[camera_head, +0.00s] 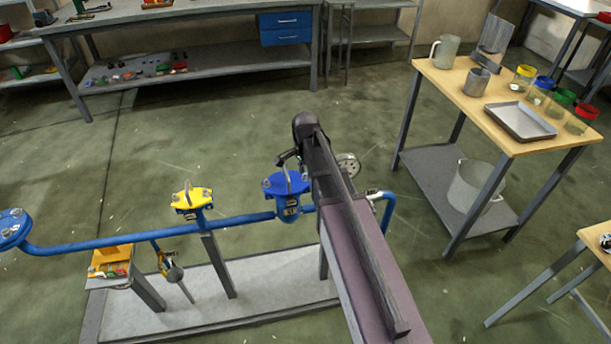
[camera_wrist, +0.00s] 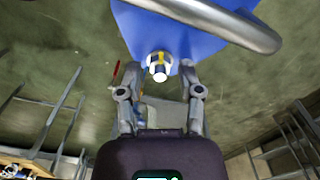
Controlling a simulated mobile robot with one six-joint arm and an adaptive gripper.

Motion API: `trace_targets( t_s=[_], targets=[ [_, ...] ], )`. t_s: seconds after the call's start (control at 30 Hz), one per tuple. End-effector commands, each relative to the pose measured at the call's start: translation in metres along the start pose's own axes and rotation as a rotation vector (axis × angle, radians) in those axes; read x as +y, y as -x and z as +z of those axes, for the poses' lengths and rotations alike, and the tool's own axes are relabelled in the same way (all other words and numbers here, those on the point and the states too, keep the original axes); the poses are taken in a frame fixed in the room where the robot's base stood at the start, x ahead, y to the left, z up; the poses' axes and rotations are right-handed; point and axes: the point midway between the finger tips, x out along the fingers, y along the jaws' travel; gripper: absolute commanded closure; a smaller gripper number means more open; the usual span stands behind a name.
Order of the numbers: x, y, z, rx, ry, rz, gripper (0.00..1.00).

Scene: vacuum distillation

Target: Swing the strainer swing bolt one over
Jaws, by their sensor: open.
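The blue strainer (camera_head: 271,186) stands on the blue pipe line in the head view, partly hidden by my arm. In the wrist view its blue body (camera_wrist: 180,38) fills the top, with a curved silver bar (camera_wrist: 228,20) across it. A swing bolt (camera_wrist: 157,68) with a pale round end and a yellow part shows at the blue edge. My gripper (camera_wrist: 158,82) is open, with one finger on each side of the bolt in the picture. I cannot tell whether either finger touches it. In the head view my gripper (camera_head: 287,159) is small and just above the strainer.
A yellow-topped fitting (camera_head: 191,197) sits left of the strainer on the blue pipe (camera_head: 130,240). A handwheel (camera_head: 348,165) is right of my arm. A wooden-topped table (camera_head: 470,104) with jars and a tray stands at right. The floor between is open.

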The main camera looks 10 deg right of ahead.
Motion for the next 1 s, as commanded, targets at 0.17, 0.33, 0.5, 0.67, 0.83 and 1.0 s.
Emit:
trace_targets(
  t_s=[0.17,0.33,0.5,0.67,0.83,1.0],
  targets=[
    [0.0000,-0.0009,-0.0001,0.000,0.000,0.000,0.53],
    [0.0001,-0.0008,-0.0001,0.000,0.000,0.000,0.53],
    [0.0001,-0.0008,-0.0001,0.000,0.000,0.000,1.00],
    [0.0001,-0.0009,-0.0002,-0.001,0.000,0.000,1.00],
    [0.0014,-0.0017,-0.0029,-0.032,-0.002,-0.011,1.00],
    [0.0040,-0.0028,-0.0089,-0.114,-0.004,-0.044,1.00]
  ],
)
